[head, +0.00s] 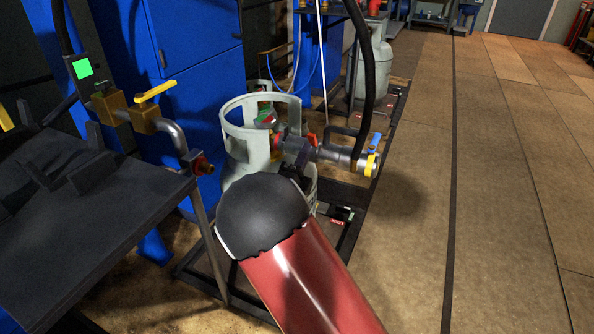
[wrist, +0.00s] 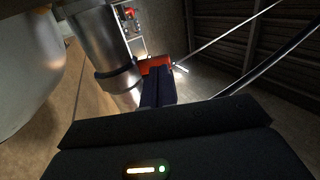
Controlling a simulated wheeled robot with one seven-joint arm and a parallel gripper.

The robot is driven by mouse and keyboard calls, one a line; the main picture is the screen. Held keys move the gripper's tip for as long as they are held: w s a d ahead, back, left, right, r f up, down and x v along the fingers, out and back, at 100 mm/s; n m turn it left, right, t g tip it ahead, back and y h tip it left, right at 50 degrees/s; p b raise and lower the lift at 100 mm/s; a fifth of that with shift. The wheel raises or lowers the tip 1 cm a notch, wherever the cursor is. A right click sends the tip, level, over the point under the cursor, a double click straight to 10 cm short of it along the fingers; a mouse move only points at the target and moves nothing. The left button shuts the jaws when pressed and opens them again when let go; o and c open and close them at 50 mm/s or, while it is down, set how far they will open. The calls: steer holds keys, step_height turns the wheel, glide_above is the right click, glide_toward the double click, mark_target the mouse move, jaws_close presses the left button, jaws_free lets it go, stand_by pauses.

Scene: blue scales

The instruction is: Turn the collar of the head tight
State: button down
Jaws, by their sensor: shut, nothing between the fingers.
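The head (head: 335,154) is a grey metal fitting lying across the pale grey gas cylinder (head: 236,150), at the right of its open guard ring. It has a blue lever and a yellow ring at its right end. The dark, lobed part at its left, with red bits beside it, looks like the collar (head: 294,151). My gripper (wrist: 158,75) shows in the wrist view with its dark fingers shut together and empty. A red-orange part lies just beyond the fingertips; I cannot tell whether they touch. In the head view my arm hides the gripper and the cylinder's lower front.
A black hose (head: 364,70) rises from the head. A dark bench (head: 90,215) and a pipe with a yellow-handled valve (head: 146,115) stand at left, before a blue cabinet (head: 200,95). Another cylinder (head: 375,65) stands behind. The floor (head: 410,230) at right is clear.

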mark_target(311, 135)
steer(key=shift+w+d+r, duration=0.2)
steer(key=shift+w+r, duration=0.1)
steer(key=shift+w, duration=0.25)
